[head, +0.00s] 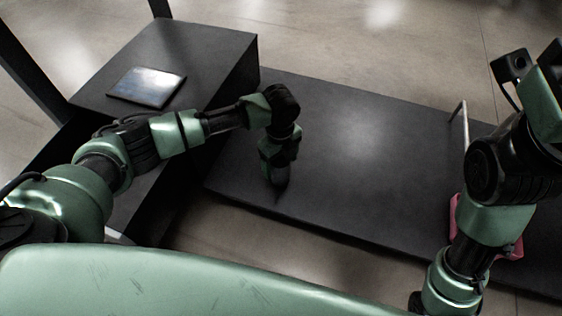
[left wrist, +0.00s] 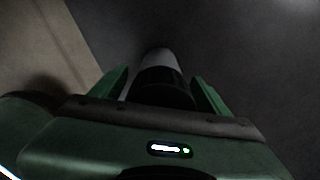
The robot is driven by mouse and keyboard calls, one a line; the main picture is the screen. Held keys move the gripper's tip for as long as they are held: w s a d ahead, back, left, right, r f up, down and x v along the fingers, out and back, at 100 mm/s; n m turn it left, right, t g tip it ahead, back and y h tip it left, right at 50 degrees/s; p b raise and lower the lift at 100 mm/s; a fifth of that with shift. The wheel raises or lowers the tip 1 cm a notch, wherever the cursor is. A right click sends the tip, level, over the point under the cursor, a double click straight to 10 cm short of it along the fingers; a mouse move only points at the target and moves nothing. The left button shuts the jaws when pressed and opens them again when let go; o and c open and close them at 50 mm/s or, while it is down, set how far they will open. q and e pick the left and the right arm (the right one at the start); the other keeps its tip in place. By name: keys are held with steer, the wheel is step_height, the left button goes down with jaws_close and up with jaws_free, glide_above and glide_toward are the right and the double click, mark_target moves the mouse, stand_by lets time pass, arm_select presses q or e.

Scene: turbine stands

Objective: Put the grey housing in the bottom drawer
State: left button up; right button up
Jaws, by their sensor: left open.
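In the left wrist view a short cylinder (left wrist: 161,60), pale grey at the far end and black nearer me, lies between my left gripper's two green fingers; it looks like the grey housing. My left gripper (left wrist: 160,92) is open, with a finger on either side of it; I cannot tell whether either touches. In the head view my left gripper (head: 277,183) points down at the dark table's (head: 350,130) near left part, and I cannot make out the housing there. A black cabinet (head: 185,55) stands at the left; its lower part, with what looks like an open drawer, is mostly behind my left arm.
A flat tablet-like panel (head: 147,87) lies on the cabinet top. A thin metal post (head: 460,125) stands on the table's right side. A pink object (head: 514,249) is partly hidden by my right arm. The table's middle is clear.

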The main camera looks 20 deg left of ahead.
arm_select(q)
jaws_close()
steer(key=shift+r, duration=0.1)
steer(key=shift+r, duration=0.1)
